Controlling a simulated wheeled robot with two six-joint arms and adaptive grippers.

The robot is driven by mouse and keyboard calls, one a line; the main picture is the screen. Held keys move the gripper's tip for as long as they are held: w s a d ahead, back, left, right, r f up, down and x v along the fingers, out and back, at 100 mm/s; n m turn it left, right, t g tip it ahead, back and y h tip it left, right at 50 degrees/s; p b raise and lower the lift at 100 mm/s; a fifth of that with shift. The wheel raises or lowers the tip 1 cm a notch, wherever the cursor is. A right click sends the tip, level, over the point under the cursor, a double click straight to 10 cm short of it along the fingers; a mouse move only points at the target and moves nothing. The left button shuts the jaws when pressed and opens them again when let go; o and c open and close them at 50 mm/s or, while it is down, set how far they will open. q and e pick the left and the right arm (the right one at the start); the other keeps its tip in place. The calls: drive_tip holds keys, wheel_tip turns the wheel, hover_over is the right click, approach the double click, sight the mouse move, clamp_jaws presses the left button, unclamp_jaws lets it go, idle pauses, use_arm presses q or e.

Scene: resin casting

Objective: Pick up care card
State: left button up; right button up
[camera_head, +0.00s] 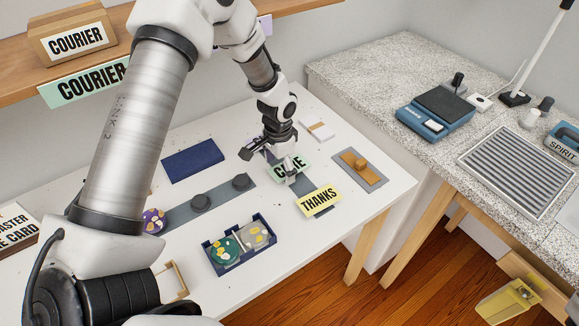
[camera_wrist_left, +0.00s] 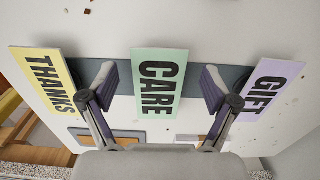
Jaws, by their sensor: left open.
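The care card is a mint green card (camera_wrist_left: 159,84) with "CARE" on it, in the middle of the left wrist view. In the head view the care card (camera_head: 276,171) is partly hidden by my left gripper. My left gripper (camera_head: 270,158) is over the white table at the card. In the left wrist view my left gripper (camera_wrist_left: 160,86) is open, one finger on each side of the card with gaps between. I cannot tell how far the fingertips are above it. My right gripper is not in view.
The yellow THANKS card (camera_head: 318,200) and lilac GIFT card (camera_wrist_left: 267,90) flank the care card. A blue tray (camera_head: 239,266) with coasters, a dark blue mat (camera_head: 192,160) and a grey tray (camera_head: 375,182) with a wooden block are nearby. A speckled counter (camera_head: 385,70) stands right.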

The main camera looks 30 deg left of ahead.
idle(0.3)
use_arm(q)
drive_tip(key=c, duration=0.9)
drive_tip(key=shift+o, duration=0.2)
